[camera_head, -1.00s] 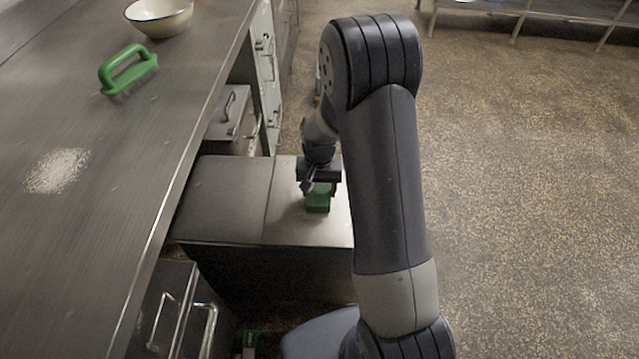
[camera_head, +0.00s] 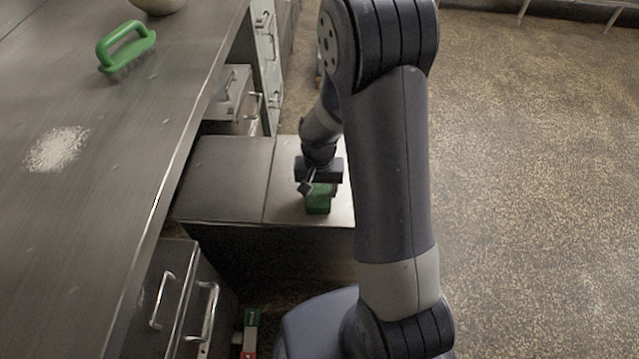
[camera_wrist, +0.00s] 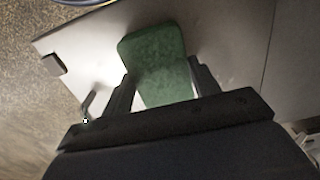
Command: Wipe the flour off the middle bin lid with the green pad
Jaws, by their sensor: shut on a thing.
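My gripper (camera_head: 319,184) is shut on the green pad (camera_head: 318,204) over the right part of the middle bin lid (camera_head: 282,188). In the wrist view the green pad (camera_wrist: 153,52) sits between the two fingers of my gripper (camera_wrist: 160,84), close over the pale metal lid (camera_wrist: 85,45). I cannot tell whether the pad touches the lid. A seam divides the lid into a left and a right panel. No clear flour patch shows on the visible part of the lid; my arm hides its right side.
A steel counter (camera_head: 115,150) runs along the left, above the bins. On it are a green-handled brush (camera_head: 127,48), a white flour patch (camera_head: 56,148) and a partly cropped bowl (camera_head: 158,5). Other bins stand behind (camera_head: 226,95) and in front (camera_head: 165,290). Speckled floor lies open at right.

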